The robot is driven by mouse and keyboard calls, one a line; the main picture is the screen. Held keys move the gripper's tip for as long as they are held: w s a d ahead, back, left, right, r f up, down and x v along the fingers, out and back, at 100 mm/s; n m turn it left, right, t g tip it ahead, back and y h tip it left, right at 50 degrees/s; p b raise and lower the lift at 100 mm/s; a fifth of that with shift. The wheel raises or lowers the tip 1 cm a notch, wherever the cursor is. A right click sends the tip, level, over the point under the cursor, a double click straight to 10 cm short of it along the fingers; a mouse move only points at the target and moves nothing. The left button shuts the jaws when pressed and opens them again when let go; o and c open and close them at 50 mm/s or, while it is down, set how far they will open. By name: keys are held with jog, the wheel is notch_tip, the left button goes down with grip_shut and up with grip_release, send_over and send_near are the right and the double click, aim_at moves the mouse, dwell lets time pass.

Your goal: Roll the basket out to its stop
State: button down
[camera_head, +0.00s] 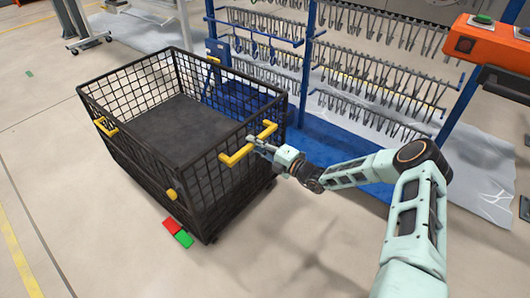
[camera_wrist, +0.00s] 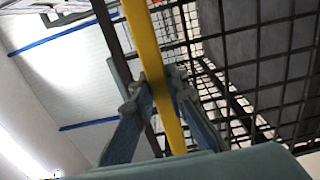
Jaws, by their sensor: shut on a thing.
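The basket (camera_head: 215,195) is a black wire-mesh cart with a dark floor, standing in the middle left of the head view. It is empty as far as I see. A yellow handle (camera_head: 240,154) is on its right side, facing my arm. My gripper (camera_head: 256,143) is shut on this handle, near its right part. In the wrist view the yellow bar (camera_wrist: 150,60) runs between my two fingers (camera_wrist: 158,98), with the basket's mesh (camera_wrist: 255,60) behind it at the right. Other yellow handles (camera_head: 106,126) sit on the basket's left and front sides.
A blue rack with rows of hooks (camera_head: 375,90) stands behind the basket at the right. An orange control box (camera_head: 488,42) is at the upper right. Red (camera_head: 172,226) and green (camera_head: 184,239) floor pieces lie by the basket's front corner. The floor at left is clear.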

aim_at(244, 138)
jog(key=b+x, duration=0.1)
jog(key=x, duration=0.4)
jog(key=shift+a+f, duration=0.15)
jog(key=shift+a, duration=0.2)
jog(key=shift+w+a, duration=0.3)
jog(key=shift+a, duration=0.05)
jog(key=shift+w+r, duration=0.1)
jog(key=shift+r, duration=0.15)
jog(key=shift+a, duration=0.1)
jog(key=c, duration=1.9)
grip_release()
jog(key=shift+w+a, duration=0.1)
jog(key=shift+f, duration=0.1)
jog(key=shift+s+d, duration=0.25)
jog(key=shift+d, duration=0.3)
jog(key=v, duration=1.1)
jog(key=shift+s, duration=0.1)
